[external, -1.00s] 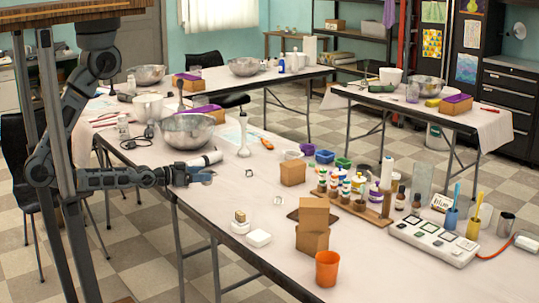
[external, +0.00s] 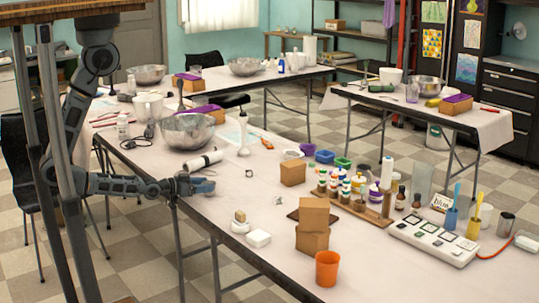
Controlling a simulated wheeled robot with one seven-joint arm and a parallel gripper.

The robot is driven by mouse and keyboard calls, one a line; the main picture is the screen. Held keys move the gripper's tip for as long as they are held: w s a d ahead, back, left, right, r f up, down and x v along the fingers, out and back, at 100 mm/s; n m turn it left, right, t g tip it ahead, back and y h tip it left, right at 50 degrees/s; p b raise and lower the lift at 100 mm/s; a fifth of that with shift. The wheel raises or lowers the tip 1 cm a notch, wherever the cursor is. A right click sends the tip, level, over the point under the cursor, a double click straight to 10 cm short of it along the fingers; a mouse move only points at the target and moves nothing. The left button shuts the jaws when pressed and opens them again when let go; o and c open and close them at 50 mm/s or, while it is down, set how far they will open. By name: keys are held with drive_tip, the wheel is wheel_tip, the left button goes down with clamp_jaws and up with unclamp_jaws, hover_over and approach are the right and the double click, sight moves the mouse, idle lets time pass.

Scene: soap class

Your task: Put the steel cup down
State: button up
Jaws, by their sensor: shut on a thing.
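My gripper (external: 197,187) is over the near left edge of the long front table, at the end of my dark arm. It is shut on a small blue-grey thing (external: 205,187), which I take for the steel cup. The thing is too small and too covered by the fingers to tell its shape or tilt. It looks low over the tabletop (external: 235,190); I cannot tell whether it touches.
A white cylinder with a dark end (external: 206,160) lies just behind my gripper, with a large metal bowl (external: 188,131) beyond. A white soap block (external: 258,238), brown boxes (external: 313,228) and an orange cup (external: 327,268) stand to the right. A grey metal tumbler (external: 505,224) is far right.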

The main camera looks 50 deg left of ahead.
drive_tip(key=shift+f, duration=0.15)
drive_tip(key=o, duration=1)
drive_tip(key=shift+o, duration=0.2)
drive_tip(key=shift+s+f+b, duration=0.1)
drive_tip(key=shift+f+b, duration=0.05)
drive_tip(key=shift+b, duration=0.2)
drive_tip(key=b+v, duration=0.1)
drive_tip(key=v, duration=0.6)
drive_tip(key=shift+a+f, duration=0.1)
drive_tip(key=shift+s+a+r, duration=0.2)
drive_tip(key=shift+s+r, duration=0.05)
drive_tip(key=shift+s, duration=0.3)
drive_tip(key=s+a+r+n+y, duration=0.1)
drive_tip(key=s+a+r, duration=0.2)
drive_tip(key=s+r, duration=0.5)
drive_tip(key=shift+s+a+g+y, duration=0.2)
drive_tip(key=shift+g+y, duration=0.1)
drive_tip(key=shift+n+g+y, duration=0.3)
drive_tip(key=shift+n+y, duration=0.3)
drive_tip(key=shift+y, duration=0.1)
drive_tip(key=s+r, duration=0.1)
drive_tip(key=r, duration=0.1)
drive_tip(key=s+r, duration=0.1)
drive_tip(key=r, duration=0.1)
drive_tip(key=s+a+r, duration=0.1)
drive_tip(key=s+r, duration=0.1)
drive_tip(key=r, duration=0.1)
drive_tip(key=shift+a+r, duration=0.1)
drive_tip(key=shift+r, duration=0.05)
